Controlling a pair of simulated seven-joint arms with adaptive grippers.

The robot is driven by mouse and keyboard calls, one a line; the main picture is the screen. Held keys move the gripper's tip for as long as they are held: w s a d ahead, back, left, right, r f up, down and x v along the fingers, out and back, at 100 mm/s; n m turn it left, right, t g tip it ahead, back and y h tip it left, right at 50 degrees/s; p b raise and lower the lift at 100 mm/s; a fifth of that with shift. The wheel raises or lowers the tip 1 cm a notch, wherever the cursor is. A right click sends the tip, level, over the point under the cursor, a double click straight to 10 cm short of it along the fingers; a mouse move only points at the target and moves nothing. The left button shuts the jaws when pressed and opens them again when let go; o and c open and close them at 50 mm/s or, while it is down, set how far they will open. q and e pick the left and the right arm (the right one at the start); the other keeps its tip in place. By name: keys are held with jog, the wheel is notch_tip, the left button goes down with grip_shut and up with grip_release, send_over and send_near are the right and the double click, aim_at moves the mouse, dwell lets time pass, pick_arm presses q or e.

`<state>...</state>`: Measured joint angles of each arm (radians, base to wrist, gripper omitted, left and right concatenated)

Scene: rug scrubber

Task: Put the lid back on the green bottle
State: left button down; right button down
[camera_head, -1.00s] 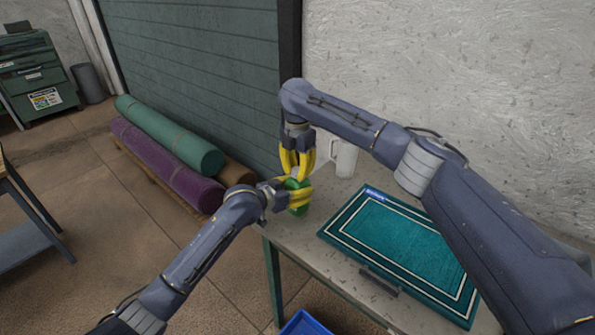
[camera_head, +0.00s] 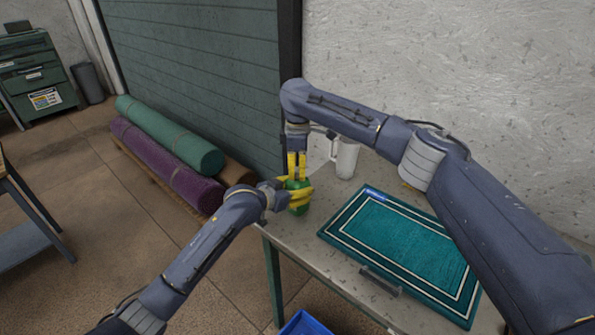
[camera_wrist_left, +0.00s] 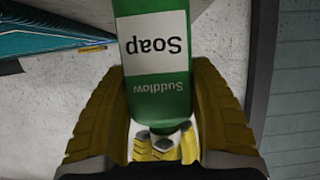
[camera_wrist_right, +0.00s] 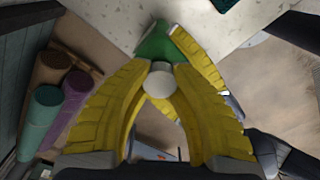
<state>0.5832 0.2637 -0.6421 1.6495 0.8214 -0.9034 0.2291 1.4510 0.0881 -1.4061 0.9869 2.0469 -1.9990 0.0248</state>
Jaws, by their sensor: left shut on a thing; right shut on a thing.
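The green bottle (camera_wrist_left: 155,60) with a white "Soap" label is upright at the table's left corner in the head view, where its green body (camera_head: 299,209) shows in part. My left gripper (camera_head: 299,193) is shut around its side; its two yellow fingers flank the bottle in the left wrist view. My right gripper (camera_head: 297,177) points straight down over the bottle's top. It is shut on the pale round lid (camera_wrist_right: 159,84), which sits between its fingertips in line with the bottle top.
A white mug (camera_head: 346,158) stands behind and right of the bottle. A teal rug (camera_head: 395,245) covers much of the table (camera_head: 290,240) on the right. A blue bin (camera_head: 304,325) is below the front edge. Rolled rugs (camera_head: 165,165) lie on the floor at left.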

jog(key=shift+m, duration=0.7)
jog(key=c, duration=1.2)
grip_release()
jog(key=shift+r, duration=0.1)
notch_tip(320, 180, up, 12)
pick_arm(q)
jog(key=shift+c, duration=2)
grip_release()
